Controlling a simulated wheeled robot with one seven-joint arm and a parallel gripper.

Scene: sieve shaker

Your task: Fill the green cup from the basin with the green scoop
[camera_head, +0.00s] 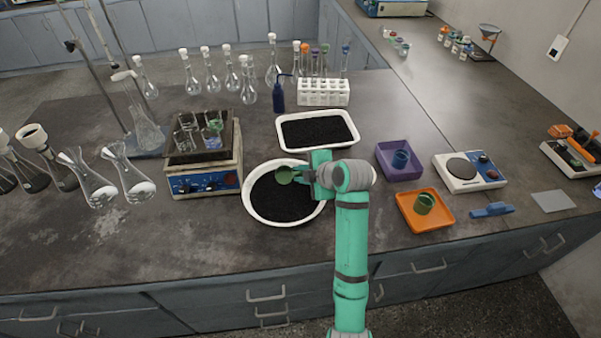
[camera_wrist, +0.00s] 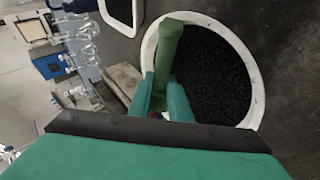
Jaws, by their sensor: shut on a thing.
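The green scoop (camera_head: 285,175) is held by my gripper (camera_head: 306,174) over the white round basin (camera_head: 249,203), which holds black granules. In the wrist view the fingers of my gripper (camera_wrist: 168,98) are shut on the scoop's green handle (camera_wrist: 167,50), with the basin (camera_wrist: 258,88) behind it. I cannot tell what is in the scoop's bowl. The green cup (camera_head: 424,203) stands in the orange tray (camera_head: 409,216), to the right of my arm. My wrist hides the right side of the basin.
A white rectangular tray of black granules (camera_head: 356,140) lies behind the basin. A purple tray (camera_head: 385,170) with a blue cup (camera_head: 401,159) is behind the orange tray. A scale (camera_head: 470,184) and a blue object (camera_head: 492,210) are farther right. A shaker box (camera_head: 204,180) with glassware stands left.

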